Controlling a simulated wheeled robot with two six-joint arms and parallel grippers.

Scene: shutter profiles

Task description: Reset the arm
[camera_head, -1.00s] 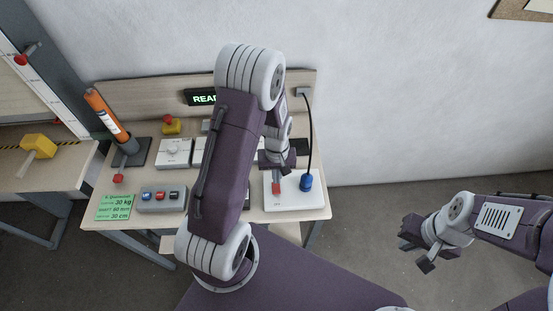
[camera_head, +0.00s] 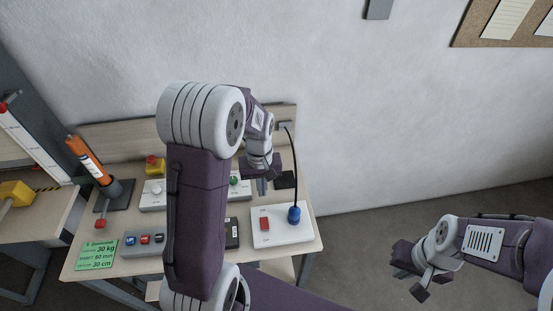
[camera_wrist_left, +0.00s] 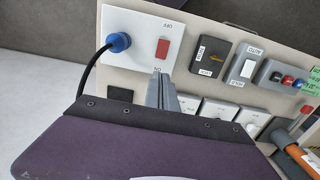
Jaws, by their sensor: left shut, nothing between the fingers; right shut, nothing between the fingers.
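My left arm comes in at the middle of the head view and reaches over the workbench (camera_head: 212,262). My left gripper (camera_head: 262,186) is shut and empty, in the air over the back part of the bench. It also shows in the left wrist view (camera_wrist_left: 166,92), its fingers together near the white switch plate (camera_wrist_left: 138,30). My right gripper (camera_head: 416,277) is shut and empty at the right, over the floor and clear of the bench.
The white plate (camera_head: 283,238) carries a red switch (camera_head: 265,224) and a blue plug (camera_head: 294,214) with a black cable. A blue-red button box (camera_head: 144,243), a green card (camera_head: 97,254) and an orange tool (camera_head: 86,155) in a holder stand left. Floor at right is free.

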